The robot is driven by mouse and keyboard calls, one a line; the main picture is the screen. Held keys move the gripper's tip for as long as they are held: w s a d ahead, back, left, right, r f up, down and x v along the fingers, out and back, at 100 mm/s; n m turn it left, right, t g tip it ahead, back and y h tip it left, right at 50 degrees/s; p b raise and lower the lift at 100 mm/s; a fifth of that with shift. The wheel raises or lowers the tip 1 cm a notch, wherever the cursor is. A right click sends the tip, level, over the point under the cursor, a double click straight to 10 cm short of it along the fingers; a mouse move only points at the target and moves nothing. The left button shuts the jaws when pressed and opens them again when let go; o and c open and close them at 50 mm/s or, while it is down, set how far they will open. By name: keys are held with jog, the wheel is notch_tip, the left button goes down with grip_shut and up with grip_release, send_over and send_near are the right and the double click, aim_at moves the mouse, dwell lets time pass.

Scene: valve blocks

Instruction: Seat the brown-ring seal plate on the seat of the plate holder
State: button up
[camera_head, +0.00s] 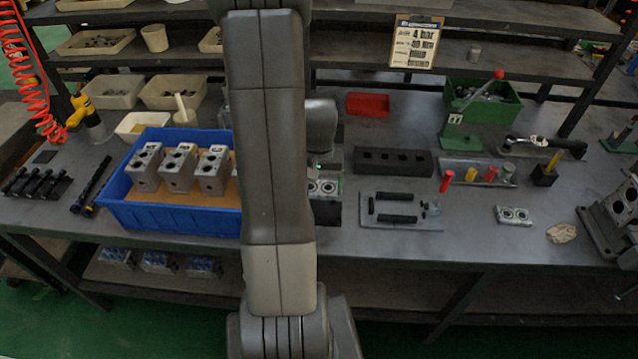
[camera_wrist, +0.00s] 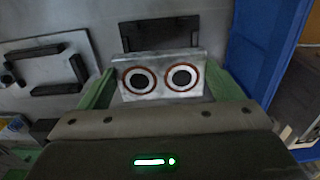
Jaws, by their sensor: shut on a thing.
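The brown-ring seal plate (camera_wrist: 160,94) is a pale metal plate with two dark holes, each ringed in brown. My gripper (camera_wrist: 162,96) is shut on it, with a green finger at each end. In the head view the plate (camera_head: 323,187) shows just right of my arm. A dark block (camera_head: 327,213), perhaps the plate holder, is close by the plate; it also shows beyond the plate's edge in the wrist view (camera_wrist: 160,34). Its seat is not clearly seen, and I cannot tell whether the plate touches it.
A blue crate (camera_head: 170,219) with several valve blocks stands close on the left. Another two-hole plate (camera_head: 514,215) lies farther right. A dark slotted rack (camera_head: 393,161) stands behind.

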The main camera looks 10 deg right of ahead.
aim_at(319, 189)
jog(key=shift+f+b, duration=1.5)
jog(key=shift+f, duration=0.65)
jog(key=shift+f+b, duration=2)
jog(key=shift+f, duration=0.05)
jog(key=o, duration=1)
jog(key=shift+r, duration=0.1)
notch_tip(319, 189, up, 14)
jog(key=shift+f, duration=0.2)
